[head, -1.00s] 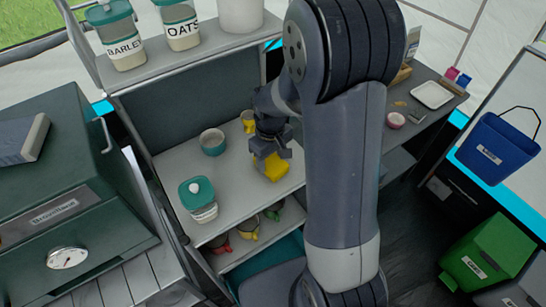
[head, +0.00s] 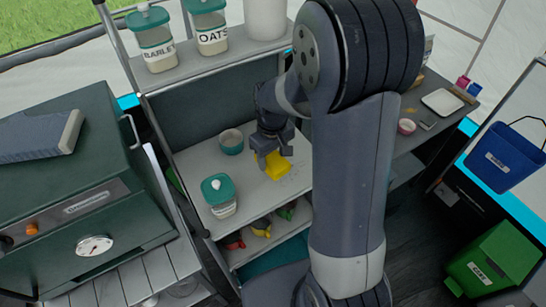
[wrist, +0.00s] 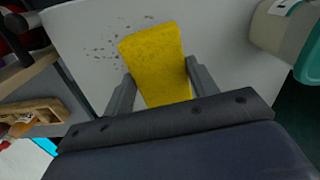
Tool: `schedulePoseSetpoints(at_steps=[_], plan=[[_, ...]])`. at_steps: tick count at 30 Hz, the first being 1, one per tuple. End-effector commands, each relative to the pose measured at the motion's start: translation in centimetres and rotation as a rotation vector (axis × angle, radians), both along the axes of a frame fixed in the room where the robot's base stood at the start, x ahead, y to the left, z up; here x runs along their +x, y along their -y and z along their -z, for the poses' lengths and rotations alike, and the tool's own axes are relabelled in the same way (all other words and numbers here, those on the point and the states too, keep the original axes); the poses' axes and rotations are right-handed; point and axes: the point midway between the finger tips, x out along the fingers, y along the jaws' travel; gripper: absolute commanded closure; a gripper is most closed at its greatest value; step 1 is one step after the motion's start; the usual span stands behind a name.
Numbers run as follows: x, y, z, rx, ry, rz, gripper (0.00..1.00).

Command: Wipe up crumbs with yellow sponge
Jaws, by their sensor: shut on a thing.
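The yellow sponge (head: 278,168) is held between the fingers of my gripper (head: 273,148), at the grey counter surface (head: 245,190). In the wrist view the sponge (wrist: 153,55) sticks out ahead between both fingers of my gripper (wrist: 160,88). I cannot tell whether its underside touches the counter. Dark crumbs (wrist: 103,47) lie scattered on the counter beside the sponge, on its left in the wrist view. In the head view faint specks show just right of the sponge. Part of the counter is hidden by my arm.
A teal-lidded jar (head: 218,194) and a teal bowl (head: 231,142) stand left of the sponge. BARLEY (head: 157,45) and OATS (head: 208,32) jars stand on the upper shelf. Counter between jar and sponge is clear.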

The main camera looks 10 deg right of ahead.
Motion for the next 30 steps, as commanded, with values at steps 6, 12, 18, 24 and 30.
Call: schedulePoseSetpoints(at_steps=[6, 12, 18, 24, 30], plan=[[0.1, -0.1, -2.4, 0.0, 0.002, 0.001, 0.66], [0.0, -0.2, -3.4, 0.0, 0.0, 0.002, 0.66], [0.0, -0.2, -3.3, 0.0, 0.0, 0.003, 0.66], [0.0, -0.2, -3.3, 0.0, 0.0, 0.003, 0.66], [0.0, -0.4, -3.3, 0.0, 0.001, -0.003, 0.66]])
